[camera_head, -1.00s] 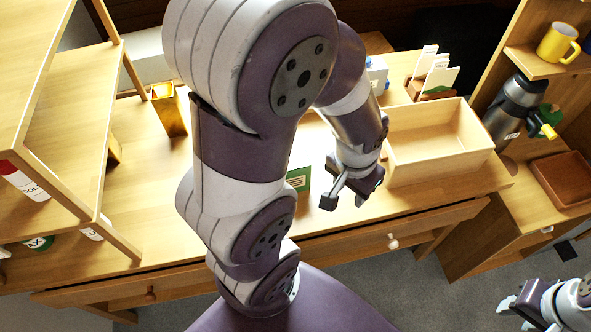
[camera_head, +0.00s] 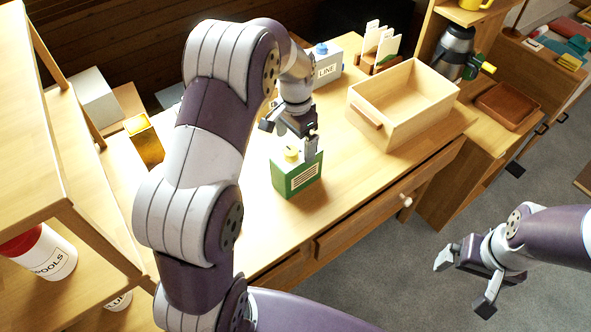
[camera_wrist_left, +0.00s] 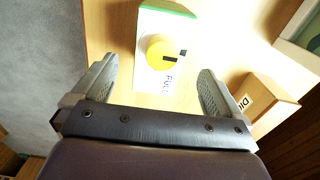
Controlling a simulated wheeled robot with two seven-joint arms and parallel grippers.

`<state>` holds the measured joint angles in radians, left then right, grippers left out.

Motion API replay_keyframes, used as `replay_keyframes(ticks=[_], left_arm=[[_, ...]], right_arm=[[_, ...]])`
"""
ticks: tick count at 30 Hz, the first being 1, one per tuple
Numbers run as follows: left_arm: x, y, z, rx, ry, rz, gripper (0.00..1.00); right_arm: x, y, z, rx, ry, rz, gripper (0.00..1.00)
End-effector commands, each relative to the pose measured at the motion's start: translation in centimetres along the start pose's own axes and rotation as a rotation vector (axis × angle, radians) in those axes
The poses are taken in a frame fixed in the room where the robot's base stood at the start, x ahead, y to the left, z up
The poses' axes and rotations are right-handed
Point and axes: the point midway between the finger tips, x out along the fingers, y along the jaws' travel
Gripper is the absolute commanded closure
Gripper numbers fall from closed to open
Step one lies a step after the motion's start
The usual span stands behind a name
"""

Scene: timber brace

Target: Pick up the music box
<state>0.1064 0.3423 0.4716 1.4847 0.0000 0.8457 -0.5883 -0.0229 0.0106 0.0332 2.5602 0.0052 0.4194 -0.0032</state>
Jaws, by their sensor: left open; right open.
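A green box (camera_head: 297,176) with a pale top and a yellow knob (camera_head: 291,154) stands upright on the desk; I take it as the music box. My left gripper (camera_head: 288,137) is open just above it, one finger near its right top edge. In the left wrist view, the yellow knob (camera_wrist_left: 162,55) shows ahead, between the lines of the open fingers (camera_wrist_left: 158,85). Contact cannot be told. My right gripper (camera_head: 464,282) is open and empty over the floor at the right.
A box (camera_head: 327,66) marked "LINE" with a blue knob stands behind. An open wooden tray (camera_head: 400,120) is to the right on the desk (camera_head: 340,165). A brass-coloured holder (camera_head: 145,141) and shelf (camera_head: 30,130) are left. Desk in front of the green box is clear.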

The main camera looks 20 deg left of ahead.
Motion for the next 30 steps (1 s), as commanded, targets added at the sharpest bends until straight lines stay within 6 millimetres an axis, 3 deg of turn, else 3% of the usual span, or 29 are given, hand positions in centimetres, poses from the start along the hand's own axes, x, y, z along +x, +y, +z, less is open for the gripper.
replay_keyframes(ticks=[12, 20, 21, 26, 30], left_arm=[[6.4, 0.1, -0.2, -0.001, 0.0, 0.0, 0.0], [7.0, 0.1, -0.2, -0.002, 0.003, -0.002, 0.0], [7.0, 0.1, -0.2, -0.002, 0.003, -0.002, 0.06], [7.0, 0.1, -0.2, -0.002, 0.002, -0.002, 0.59], [7.0, 0.1, -0.3, -0.002, 0.003, -0.002, 0.61]], right_arm=[[-0.6, 0.0, -0.1, 0.0, 0.0, 0.0, 0.0], [-0.6, 0.0, -0.1, 0.0, 0.0, 0.0, 0.0], [-0.6, 0.0, -0.1, 0.0, 0.0, 0.0, 0.0], [-0.6, 0.0, -0.1, 0.0, 0.0, 0.0, 0.0], [-0.6, 0.0, -0.1, 0.0, 0.0, 0.0, 0.0]])
